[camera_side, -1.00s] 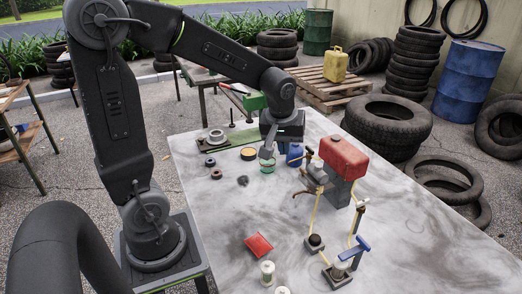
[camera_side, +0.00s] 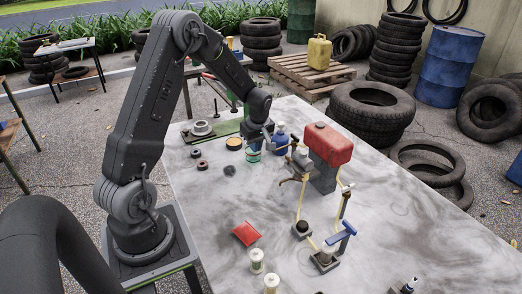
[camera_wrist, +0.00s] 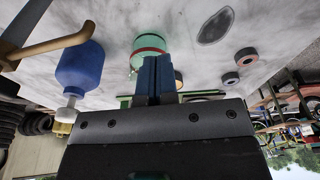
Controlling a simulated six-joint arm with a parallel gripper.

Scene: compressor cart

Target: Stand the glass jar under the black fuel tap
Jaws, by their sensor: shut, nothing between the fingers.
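The glass jar (camera_side: 252,148), a greenish see-through cylinder with a red band, stands near the far side of the table. In the wrist view the jar (camera_wrist: 148,44) is just beyond my fingertips. My gripper (camera_side: 264,143) is low beside the jar, its blue fingers (camera_wrist: 155,62) shut and empty. Whether they touch the jar I cannot tell. A red fuel tank (camera_side: 328,143) on a grey stand is to the right, with brown tap-like fittings (camera_side: 288,179) at its left. A black-topped fitting (camera_side: 302,228) is at a yellow line's lower end. Which part is the black fuel tap is unclear.
A blue bottle (camera_side: 281,140) stands close right of my gripper. Dark rings (camera_side: 202,166), a dark patch (camera_side: 229,170) and an orange-topped tin (camera_side: 234,144) lie left. A red packet (camera_side: 246,234) and a blue-lever fitting (camera_side: 340,236) are nearer. The middle of the table is fairly clear.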

